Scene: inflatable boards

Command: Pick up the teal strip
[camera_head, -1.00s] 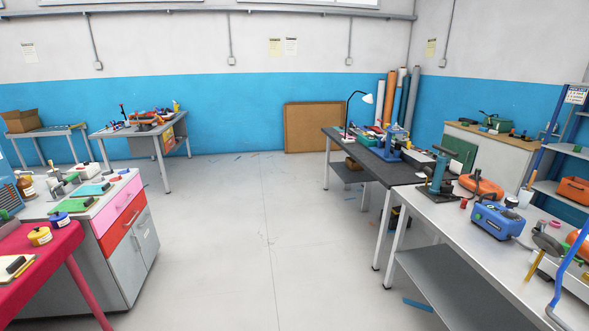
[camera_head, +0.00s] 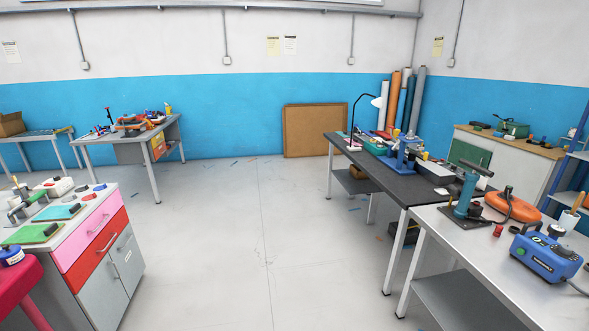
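I cannot clearly single out the teal strip. A flat teal piece (camera_head: 58,212) lies on top of the left cabinet (camera_head: 62,245), beside a green piece (camera_head: 32,233). Small thin scraps, some bluish, lie on the floor near the back wall and beside the right tables. They are too small to tell their exact colour. Neither of my grippers is in view.
Open floor (camera_head: 235,250) runs ahead between the left cabinet and the right tables. A dark table (camera_head: 380,175) and a grey table (camera_head: 480,240) line the right. A cluttered table (camera_head: 130,150) stands back left. A brown board (camera_head: 313,130) leans on the wall.

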